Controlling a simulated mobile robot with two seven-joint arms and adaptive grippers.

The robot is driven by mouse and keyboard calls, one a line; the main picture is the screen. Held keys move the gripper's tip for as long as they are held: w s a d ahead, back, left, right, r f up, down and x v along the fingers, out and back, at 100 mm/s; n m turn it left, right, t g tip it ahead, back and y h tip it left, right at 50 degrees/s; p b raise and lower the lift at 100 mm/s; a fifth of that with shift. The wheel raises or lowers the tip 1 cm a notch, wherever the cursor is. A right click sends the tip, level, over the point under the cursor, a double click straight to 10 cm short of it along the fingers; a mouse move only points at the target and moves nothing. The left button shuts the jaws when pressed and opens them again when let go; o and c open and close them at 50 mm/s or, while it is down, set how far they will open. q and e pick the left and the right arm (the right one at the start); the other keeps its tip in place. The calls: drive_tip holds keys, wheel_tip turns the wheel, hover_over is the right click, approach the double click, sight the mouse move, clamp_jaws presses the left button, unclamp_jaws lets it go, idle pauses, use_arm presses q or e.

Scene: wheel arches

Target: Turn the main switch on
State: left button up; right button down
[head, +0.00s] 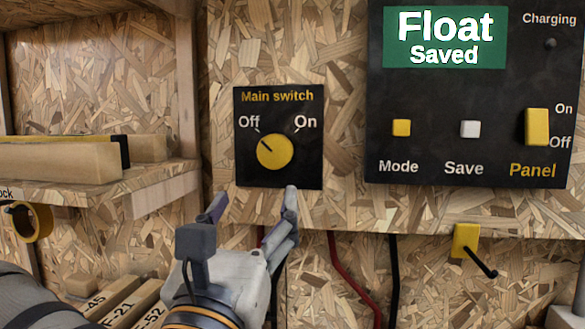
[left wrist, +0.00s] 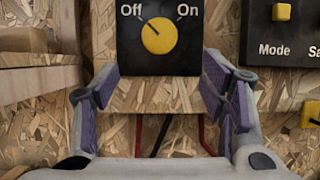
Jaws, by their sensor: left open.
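The main switch is a yellow round knob (head: 275,152) on a black plate (head: 305,170) marked Off and On, fixed to the chipboard wall. The dark pointer line on the knob points up and left, to Off. The knob also shows in the left wrist view (left wrist: 159,36), above and between the fingers. My left gripper (head: 250,205) is open and empty, just below the plate, with its fingers apart. In the left wrist view the left gripper (left wrist: 160,95) has both purple finger pads spread, with wall between them. My right gripper is in neither view.
To the right is a black panel (head: 430,105) with a green display reading "Float Saved", Mode and Save buttons and a yellow Panel rocker (head: 537,127). A shelf (head: 150,190) with wooden pieces stands at the left. Red and black cables (head: 345,270) hang below.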

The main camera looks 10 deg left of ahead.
sight(273, 158)
use_arm(q)
drive_tip(key=p+x, duration=0.1)
drive_tip(key=x, duration=0.9)
drive_tip(key=shift+r+p, duration=0.3)
drive_tip(key=shift+p, duration=0.05)
drive_tip(key=shift+w, duration=0.45)
drive_tip(key=c, duration=1.2)
